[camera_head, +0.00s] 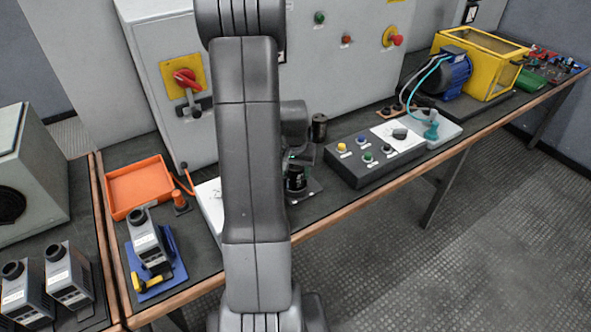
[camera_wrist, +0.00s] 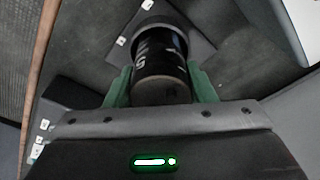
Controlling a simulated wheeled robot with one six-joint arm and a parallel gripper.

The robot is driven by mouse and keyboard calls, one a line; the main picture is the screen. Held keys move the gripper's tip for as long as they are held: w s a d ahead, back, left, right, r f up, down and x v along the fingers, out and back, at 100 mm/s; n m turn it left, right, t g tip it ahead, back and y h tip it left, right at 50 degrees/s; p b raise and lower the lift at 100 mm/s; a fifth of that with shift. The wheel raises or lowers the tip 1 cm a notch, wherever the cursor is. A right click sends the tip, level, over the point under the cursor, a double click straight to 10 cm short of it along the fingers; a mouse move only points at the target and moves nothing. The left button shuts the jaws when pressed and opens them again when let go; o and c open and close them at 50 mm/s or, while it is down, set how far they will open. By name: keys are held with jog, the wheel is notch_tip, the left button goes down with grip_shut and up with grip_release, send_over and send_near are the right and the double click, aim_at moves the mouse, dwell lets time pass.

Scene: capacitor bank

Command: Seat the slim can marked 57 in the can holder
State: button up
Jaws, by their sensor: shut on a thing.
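My gripper (camera_wrist: 160,84) is shut on a slim black can (camera_wrist: 160,52), which sits between its two green finger pads. White marks show on the can's side, but only part of a figure is readable. Beyond the can's far end is a grey rounded rim (camera_wrist: 163,24); I cannot tell whether the can is inside it or only in front of it. In the head view the held can (camera_head: 296,179) shows low beside my arm, over a dark plate (camera_head: 311,188) on the bench. My arm hides much of this spot.
A second dark cylinder (camera_head: 319,127) stands just behind. A control box with buttons (camera_head: 373,156) is to the right, and a grey cabinet (camera_head: 345,70) rises behind. An orange tray (camera_head: 138,186) and a blue stand with a grey device (camera_head: 150,248) are at left.

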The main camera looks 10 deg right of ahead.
jog(key=o, duration=1.3)
jog(key=shift+c, duration=0.2)
notch_tip(320, 180, up, 14)
jog(key=s, duration=0.2)
jog(key=shift+a+f+p, duration=0.2)
jog(key=shift+a+p, duration=0.1)
jog(key=shift+a, duration=0.15)
jog(key=shift+f, duration=0.1)
jog(key=f, duration=0.4)
jog(key=w+f, duration=0.1)
jog(key=f, duration=0.4)
jog(key=w+d+f, duration=0.1)
jog(key=f, duration=0.3)
jog(key=shift+f+b, duration=0.3)
jog(key=shift+b, duration=0.05)
jog(key=shift+r, duration=0.15)
